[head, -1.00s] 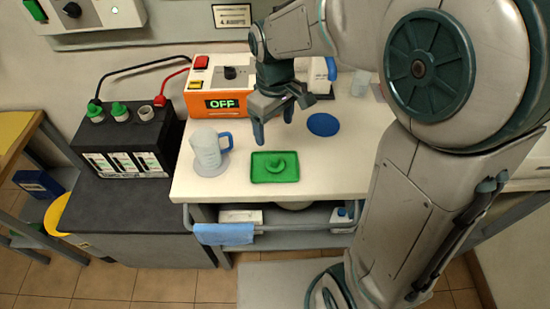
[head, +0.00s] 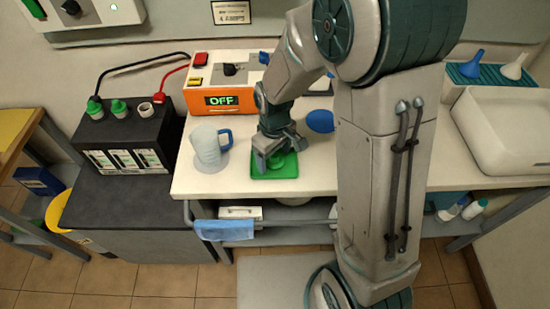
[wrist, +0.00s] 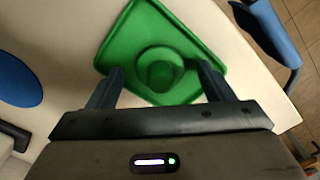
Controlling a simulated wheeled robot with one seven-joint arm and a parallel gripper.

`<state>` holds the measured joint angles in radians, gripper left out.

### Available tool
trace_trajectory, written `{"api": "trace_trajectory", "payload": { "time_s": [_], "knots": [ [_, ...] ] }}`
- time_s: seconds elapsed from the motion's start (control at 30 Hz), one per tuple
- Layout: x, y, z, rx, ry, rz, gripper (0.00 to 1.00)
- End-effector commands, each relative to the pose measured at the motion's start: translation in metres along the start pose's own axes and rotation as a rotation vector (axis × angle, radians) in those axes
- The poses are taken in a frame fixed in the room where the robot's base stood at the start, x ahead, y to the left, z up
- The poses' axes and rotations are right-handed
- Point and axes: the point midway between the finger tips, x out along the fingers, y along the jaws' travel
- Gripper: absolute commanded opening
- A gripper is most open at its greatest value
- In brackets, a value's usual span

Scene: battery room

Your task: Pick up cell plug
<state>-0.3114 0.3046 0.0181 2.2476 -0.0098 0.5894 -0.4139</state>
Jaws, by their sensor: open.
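The green cell plug (wrist: 160,70) lies in a shallow green tray (wrist: 120,50) on the white bench top; the tray also shows in the head view (head: 285,174). My gripper (wrist: 160,78) is open, pointing down over the tray. In the wrist view its two fingers stand on either side of the plug, with a gap on each side. In the head view my gripper (head: 278,160) hides part of the plug. I cannot tell exactly how far the fingertips are above the tray floor.
A clear jug with a blue handle (head: 207,150) stands left of the tray. A blue disc (head: 320,121) lies behind it to the right. An orange charger (head: 222,100) reading OFF stands at the back. A black battery (head: 125,142) with two green plugs and one open cell sits left.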

Motion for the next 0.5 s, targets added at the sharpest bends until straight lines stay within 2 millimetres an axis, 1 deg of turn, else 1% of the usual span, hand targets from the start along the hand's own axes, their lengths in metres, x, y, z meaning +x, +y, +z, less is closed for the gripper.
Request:
{"api": "trace_trajectory", "payload": {
  "time_s": [0.2,0.23,0.27,0.3,0.4,0.5],
  "knots": [
    [0.0012,-0.0002,0.0000,0.000,0.000,0.000,0.75],
    [0.0012,-0.0001,-0.0001,0.000,0.000,0.000,0.72],
    [0.0011,-0.0002,-0.0001,0.000,0.000,0.000,0.63],
    [0.0011,-0.0002,-0.0001,0.000,0.000,0.000,0.52],
    [0.0010,-0.0002,-0.0001,0.000,0.000,0.000,0.27],
    [0.0009,-0.0001,-0.0002,0.000,0.000,0.000,0.26]
  ]
}}
